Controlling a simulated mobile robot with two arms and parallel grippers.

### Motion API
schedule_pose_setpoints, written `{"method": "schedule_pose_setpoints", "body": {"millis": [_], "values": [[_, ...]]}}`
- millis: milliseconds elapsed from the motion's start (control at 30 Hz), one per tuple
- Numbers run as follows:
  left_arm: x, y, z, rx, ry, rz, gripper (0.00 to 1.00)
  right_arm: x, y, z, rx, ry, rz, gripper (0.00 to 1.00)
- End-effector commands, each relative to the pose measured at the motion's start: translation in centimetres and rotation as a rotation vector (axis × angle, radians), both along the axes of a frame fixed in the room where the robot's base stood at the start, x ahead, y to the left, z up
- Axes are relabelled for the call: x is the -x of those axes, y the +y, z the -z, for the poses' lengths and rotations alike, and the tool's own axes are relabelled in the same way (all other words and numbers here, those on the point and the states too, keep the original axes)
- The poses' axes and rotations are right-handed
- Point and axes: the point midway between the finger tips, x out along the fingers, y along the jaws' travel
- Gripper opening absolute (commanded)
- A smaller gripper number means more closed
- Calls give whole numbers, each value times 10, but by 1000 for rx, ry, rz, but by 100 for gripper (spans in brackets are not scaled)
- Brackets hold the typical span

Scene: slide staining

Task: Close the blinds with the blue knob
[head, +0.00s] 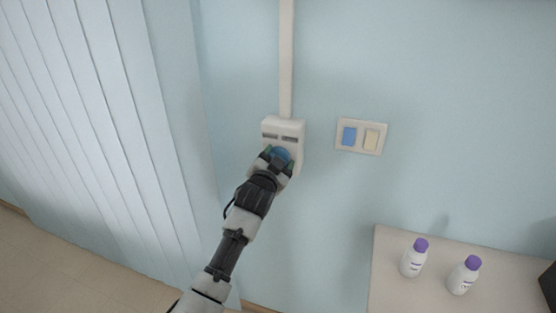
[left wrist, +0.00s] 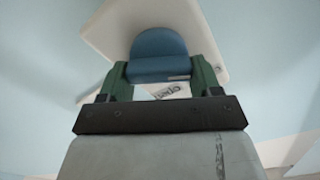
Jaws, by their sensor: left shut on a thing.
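The blue knob (head: 281,154) is on a white wall-mounted control box (head: 284,128) in the head view. My left gripper (head: 276,158) is at the box and shut on the knob. In the left wrist view the knob (left wrist: 157,52) sits between the two green fingers (left wrist: 162,78), with the white box (left wrist: 110,30) behind it and part of a printed label below it. The blinds (head: 95,120) hang at the left as pale vertical slats. My right gripper is not in view.
A white conduit (head: 287,60) runs up from the box. A switch plate (head: 361,136) with a blue and a cream rocker is to its right. Two white bottles with purple caps (head: 413,258) (head: 464,275) stand on a pale tabletop (head: 390,242) at lower right.

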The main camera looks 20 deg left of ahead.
Motion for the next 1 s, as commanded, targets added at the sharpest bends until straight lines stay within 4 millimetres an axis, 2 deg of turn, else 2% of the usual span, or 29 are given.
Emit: {"method": "schedule_pose_setpoints", "body": {"millis": [467, 500, 633, 667, 1000], "values": [[0, 0, 1, 19, 4, 0, 40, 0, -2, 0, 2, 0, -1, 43], [0, 0, 1, 19, 4, 0, 67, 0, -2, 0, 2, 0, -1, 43], [0, 0, 1, 17, 3, 1, 87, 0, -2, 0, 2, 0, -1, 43], [0, 0, 1, 16, 3, 1, 89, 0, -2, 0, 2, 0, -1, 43], [3, 0, 1, 14, 2, 0, 89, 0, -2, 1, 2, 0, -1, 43]]}}
